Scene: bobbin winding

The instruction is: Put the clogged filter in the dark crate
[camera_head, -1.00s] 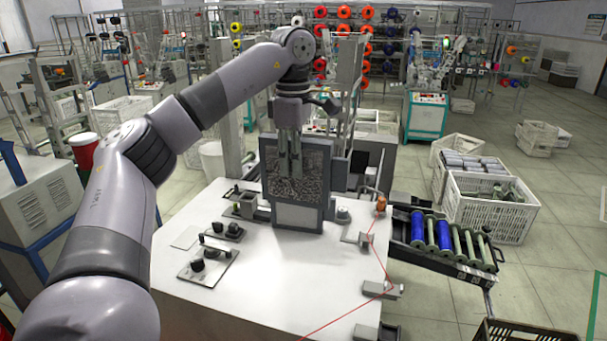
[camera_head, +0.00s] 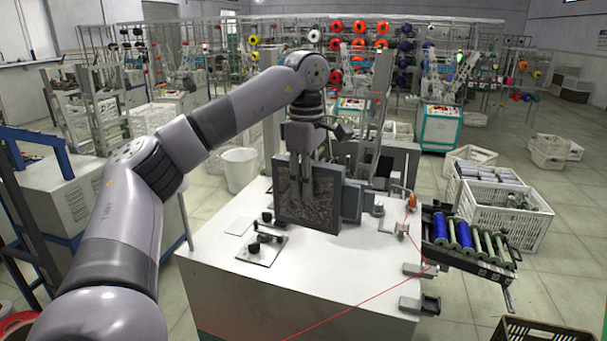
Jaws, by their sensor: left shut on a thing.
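The clogged filter (camera_head: 325,206) is a dark grey framed panel with a mottled, dirty face. It is upright, slightly tilted, above the rear part of the white bench top (camera_head: 300,265). My left gripper (camera_head: 301,196) comes down from above and is shut on the filter, its fingers in front of the panel's face. The filter hides part of the machine behind it. The dark crate (camera_head: 545,331) shows at the bottom right edge, on the floor, and is mostly cut off. I see only its rim and part of its inside. My right gripper is not in view.
A rack of blue and green bobbins (camera_head: 465,240) sticks out from the bench's right side. Small brackets (camera_head: 420,304) line the right edge. A red thread (camera_head: 365,300) crosses the bench. A white crate (camera_head: 505,222) stands on the floor at the right.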

